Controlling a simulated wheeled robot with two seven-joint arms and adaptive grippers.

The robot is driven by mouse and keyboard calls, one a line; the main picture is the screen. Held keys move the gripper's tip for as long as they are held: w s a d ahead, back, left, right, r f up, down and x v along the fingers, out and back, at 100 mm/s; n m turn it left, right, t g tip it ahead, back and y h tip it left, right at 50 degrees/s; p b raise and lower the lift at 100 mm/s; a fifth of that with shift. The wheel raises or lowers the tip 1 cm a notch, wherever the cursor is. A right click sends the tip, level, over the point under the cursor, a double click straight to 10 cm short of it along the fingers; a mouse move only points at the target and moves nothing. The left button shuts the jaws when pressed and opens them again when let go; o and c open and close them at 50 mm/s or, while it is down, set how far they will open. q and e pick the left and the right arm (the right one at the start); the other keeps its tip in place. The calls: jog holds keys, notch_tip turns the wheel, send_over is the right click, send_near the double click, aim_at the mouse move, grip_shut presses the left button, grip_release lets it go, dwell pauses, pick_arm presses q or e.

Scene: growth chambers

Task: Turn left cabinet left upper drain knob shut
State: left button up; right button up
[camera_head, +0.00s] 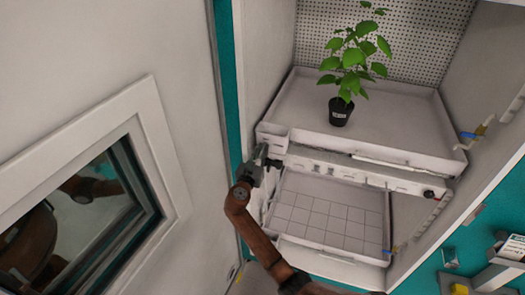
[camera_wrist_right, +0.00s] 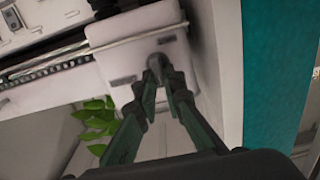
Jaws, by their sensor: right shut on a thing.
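The cabinet stands open in the head view, with an upper tray (camera_head: 400,143) above a lower tray (camera_head: 330,255). My right gripper (camera_head: 262,158) is at the left front corner of the upper tray. In the right wrist view its two fingers (camera_wrist_right: 159,78) close together at the tips against a small grey knob (camera_wrist_right: 154,60) on the front of a white box-like corner. The fingertips hide most of the knob, so its turn angle cannot be told. In the head view the gripper hides the knob. My left gripper is not in view.
A potted plant (camera_head: 340,111) stands on the upper tray. A dark knob (camera_head: 429,194) sits at the right end of the front rail. The open white door with a window (camera_head: 85,215) stands close on the left. Shelf items (camera_head: 508,250) are at lower right.

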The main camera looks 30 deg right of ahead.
jog(key=shift+n, duration=0.5)
grip_shut()
jog(key=shift+a+n+b, duration=0.1)
jog(key=shift+n+b, duration=0.2)
jog(key=n+p, duration=0.1)
jog(key=n, duration=0.4)
jog(key=n+p, duration=0.1)
jog(key=n, duration=0.5)
jog(key=w+n+p, duration=0.1)
jog(key=n, duration=0.4)
jog(key=shift+a+f, duration=0.3)
jog(key=shift+f, duration=0.1)
jog(key=shift+n+p, duration=0.3)
jog(key=shift+n, duration=0.1)
jog(key=shift+f, duration=0.1)
jog(key=o, duration=0.6)
grip_release()
jog(key=shift+s, duration=0.1)
